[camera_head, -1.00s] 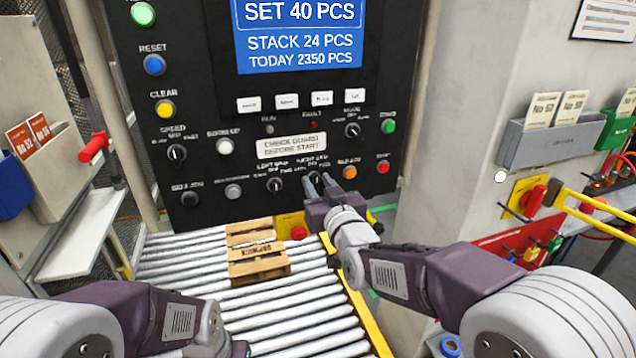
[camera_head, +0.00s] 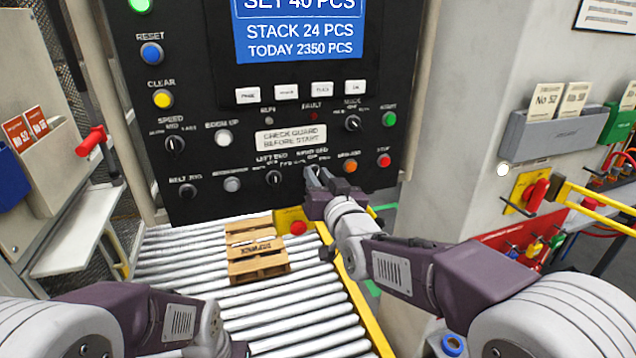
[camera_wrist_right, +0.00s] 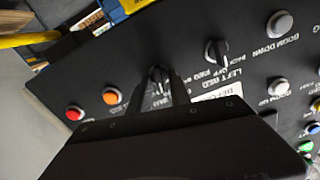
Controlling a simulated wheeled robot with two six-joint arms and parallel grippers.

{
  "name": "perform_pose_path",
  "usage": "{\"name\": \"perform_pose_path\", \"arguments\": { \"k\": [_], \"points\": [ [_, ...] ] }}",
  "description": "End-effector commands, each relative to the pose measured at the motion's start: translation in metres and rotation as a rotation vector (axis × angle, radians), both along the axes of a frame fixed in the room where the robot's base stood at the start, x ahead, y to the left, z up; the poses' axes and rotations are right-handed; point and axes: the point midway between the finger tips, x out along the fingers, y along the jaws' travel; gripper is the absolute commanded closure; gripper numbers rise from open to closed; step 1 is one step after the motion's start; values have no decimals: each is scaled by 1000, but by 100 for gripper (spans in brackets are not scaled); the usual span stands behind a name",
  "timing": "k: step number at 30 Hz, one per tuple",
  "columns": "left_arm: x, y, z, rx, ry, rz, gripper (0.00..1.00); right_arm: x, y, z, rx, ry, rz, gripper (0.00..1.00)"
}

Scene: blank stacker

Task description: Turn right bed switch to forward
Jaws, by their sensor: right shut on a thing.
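The right bed switch is a black rotary knob, seen in the right wrist view (camera_wrist_right: 158,75) between the tips of my right gripper (camera_wrist_right: 160,92). Its label is partly covered there. In the head view my right gripper (camera_head: 314,174) reaches the panel at this switch and hides most of it, so I cannot tell its exact setting. The right gripper is shut on the knob. The left bed switch (camera_head: 274,178) is a similar knob just to its left. My left gripper (camera_head: 238,349) is low at the bottom edge, mostly cut off, and away from the panel.
Close by on the black panel (camera_head: 225,192) are an orange button (camera_head: 349,165) and a red button (camera_head: 384,160). A roller conveyor (camera_head: 300,300) with small wooden pallets (camera_head: 258,266) lies below. A yellow box with a red button (camera_head: 298,227) sits under the panel.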

Motion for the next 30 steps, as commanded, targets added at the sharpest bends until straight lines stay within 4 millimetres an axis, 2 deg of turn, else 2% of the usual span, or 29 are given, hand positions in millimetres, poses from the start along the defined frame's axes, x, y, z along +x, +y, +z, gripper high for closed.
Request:
{"name": "perform_pose_path", "arguments": {
  "k": [3, 15, 30],
  "points": [
    [0, 0, -15, 0, 0, 0, 64, 0, 0, -5, 94, 29, 0, 100],
    [0, 0, -46, 0, 0, 0, 64, 0, -1, -4, 394, 127, 1, 100],
    [0, 0, -61, 0, 0, 0, 64, 1, -2, -2, 560, 183, -1, 100]
  ]
}}
